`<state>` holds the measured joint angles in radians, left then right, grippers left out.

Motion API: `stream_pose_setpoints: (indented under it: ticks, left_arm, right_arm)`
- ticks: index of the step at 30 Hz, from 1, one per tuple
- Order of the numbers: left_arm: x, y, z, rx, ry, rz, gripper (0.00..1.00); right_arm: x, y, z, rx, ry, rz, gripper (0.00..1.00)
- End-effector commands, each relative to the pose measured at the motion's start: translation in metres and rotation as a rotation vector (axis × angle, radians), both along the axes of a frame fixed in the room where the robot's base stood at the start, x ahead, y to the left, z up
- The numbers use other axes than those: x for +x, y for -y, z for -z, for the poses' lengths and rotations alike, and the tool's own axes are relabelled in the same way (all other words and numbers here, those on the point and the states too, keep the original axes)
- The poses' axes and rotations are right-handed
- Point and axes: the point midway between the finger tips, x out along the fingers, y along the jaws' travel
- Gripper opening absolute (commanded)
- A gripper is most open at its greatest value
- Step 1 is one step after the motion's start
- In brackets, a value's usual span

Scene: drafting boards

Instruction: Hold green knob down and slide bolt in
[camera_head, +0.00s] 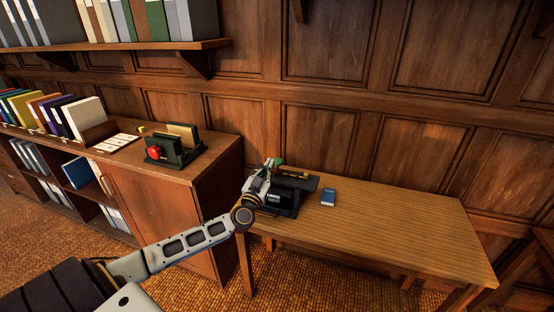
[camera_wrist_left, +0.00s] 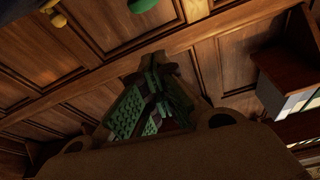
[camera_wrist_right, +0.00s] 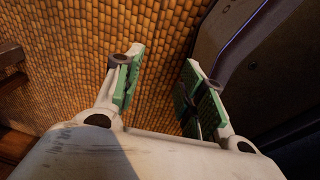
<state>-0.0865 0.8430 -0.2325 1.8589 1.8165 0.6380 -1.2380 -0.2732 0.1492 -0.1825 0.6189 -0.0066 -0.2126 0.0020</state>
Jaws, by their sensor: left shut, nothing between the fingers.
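A black device (camera_head: 287,201) with a yellow part (camera_head: 297,175) stands at the left end of the wooden table. My left gripper (camera_head: 272,168) is at its back left side, seen small. In the left wrist view its green-padded fingers (camera_wrist_left: 156,92) are shut and hold nothing. A rounded green knob (camera_wrist_left: 142,5) shows at the top edge of that view, beyond the fingertips and apart from them in the picture. A yellow piece (camera_wrist_left: 54,14) is to its left. I cannot make out the bolt clearly. My right gripper (camera_wrist_right: 163,85) is open and empty above the floor.
A small blue box (camera_head: 328,198) lies right of the device; the table's right part (camera_head: 410,230) is clear. A dark device with a red knob (camera_head: 154,153) stands on the left cabinet (camera_head: 205,165). The panelled wall is close behind the table.

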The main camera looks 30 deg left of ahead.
Motion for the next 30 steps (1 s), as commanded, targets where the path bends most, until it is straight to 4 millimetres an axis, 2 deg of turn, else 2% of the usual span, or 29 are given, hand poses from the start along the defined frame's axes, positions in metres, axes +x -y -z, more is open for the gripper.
stream_pose_setpoints:
  ticks: [6,14,24,30]
  left_arm:
    - [0.000,0.000,0.000,0.000,0.000,0.001,0.00]
    - [0.003,0.000,-0.001,-0.001,0.000,0.002,0.00]
    - [0.019,-0.003,-0.006,-0.001,0.002,0.002,0.00]
    - [0.032,-0.005,-0.008,0.001,0.001,0.002,0.00]
  right_arm:
    - [0.000,-0.008,0.001,0.009,0.000,0.002,0.40]
    - [0.000,-0.005,0.001,0.006,0.000,0.001,0.40]
    - [0.002,0.011,0.001,-0.012,-0.001,-0.003,0.40]
    - [0.003,0.009,0.003,-0.010,-0.001,-0.002,0.40]
